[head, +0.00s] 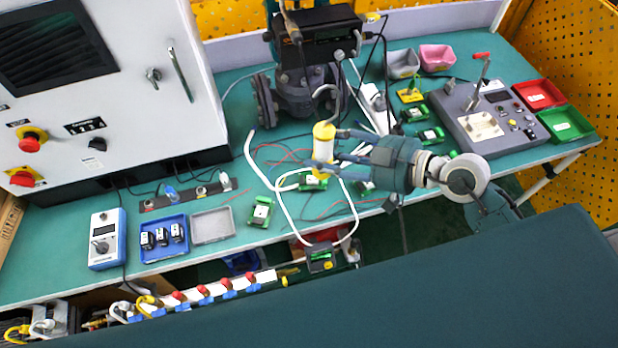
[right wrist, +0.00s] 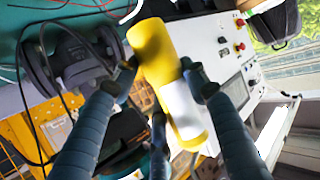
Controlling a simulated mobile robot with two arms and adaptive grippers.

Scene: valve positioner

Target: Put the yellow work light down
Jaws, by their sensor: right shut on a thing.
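The yellow work light (head: 323,150) is a short cylinder with yellow ends and a white middle. In the head view it stands roughly upright over the middle of the bench. My right gripper (head: 332,152) comes in from the right and is shut on it. In the right wrist view the work light (right wrist: 155,55) lies slantwise between the fingers of the right gripper (right wrist: 160,85). I cannot tell for sure whether its base touches anything below. My left gripper is not in view.
The teal bench (head: 225,258) holds several small green modules (head: 260,212), a blue tray (head: 164,240) and loose cables near the light. A valve assembly (head: 300,95) stands behind. A grey test panel (head: 488,118) is at right, a white cabinet (head: 100,130) at left.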

